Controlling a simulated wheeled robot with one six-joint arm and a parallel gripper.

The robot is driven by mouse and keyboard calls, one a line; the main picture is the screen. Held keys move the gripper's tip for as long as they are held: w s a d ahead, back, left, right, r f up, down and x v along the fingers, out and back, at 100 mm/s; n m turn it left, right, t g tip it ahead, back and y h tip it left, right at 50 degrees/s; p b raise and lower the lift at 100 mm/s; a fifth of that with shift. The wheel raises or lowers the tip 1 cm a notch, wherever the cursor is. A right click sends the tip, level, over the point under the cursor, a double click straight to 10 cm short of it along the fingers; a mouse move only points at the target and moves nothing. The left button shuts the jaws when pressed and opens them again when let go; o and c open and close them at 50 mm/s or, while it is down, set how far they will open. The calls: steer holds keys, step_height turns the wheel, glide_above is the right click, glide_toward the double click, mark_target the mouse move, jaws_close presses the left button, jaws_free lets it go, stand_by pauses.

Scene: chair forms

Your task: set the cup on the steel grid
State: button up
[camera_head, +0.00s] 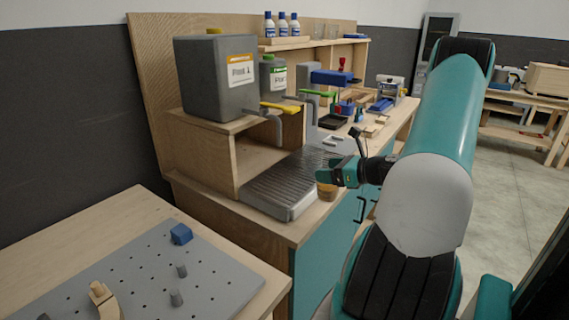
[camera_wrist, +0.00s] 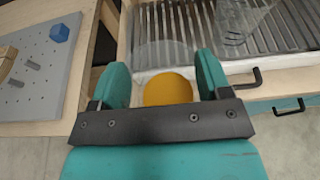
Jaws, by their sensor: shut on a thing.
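My gripper (camera_head: 336,172) is shut on a cup (camera_head: 327,191), which shows amber-orange low down in the head view. In the wrist view the cup (camera_wrist: 168,88) sits between the two fingers, with an orange round area and a faint clear part beyond it. The steel grid (camera_head: 287,184) is a ribbed grey tray on the counter, just left of the cup in the head view. In the wrist view the grid (camera_wrist: 175,25) lies beyond the fingertips. The cup is by the grid's near edge; I cannot tell its height or whether it touches.
Another clear vessel (camera_wrist: 238,18) stands on or over the grid at its right. A grey container with a yellow tap (camera_head: 275,107) is on a wooden shelf (camera_head: 228,126) behind the grid. A pegboard table (camera_head: 130,268) is at the lower left.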

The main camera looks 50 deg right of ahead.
steer(key=r+p+x, duration=0.1)
steer(key=x, duration=0.4)
steer(key=r+p+x, duration=0.1)
steer(key=p+x, duration=0.1)
steer(key=x, duration=0.3)
steer(key=w+r+p+x, duration=0.1)
steer(key=x, duration=0.4)
steer(key=shift+w+a+f, duration=0.1)
steer(key=shift+w+a, duration=0.05)
steer(key=shift+w, duration=0.05)
steer(key=shift+f, duration=0.15)
steer(key=o, duration=0.7)
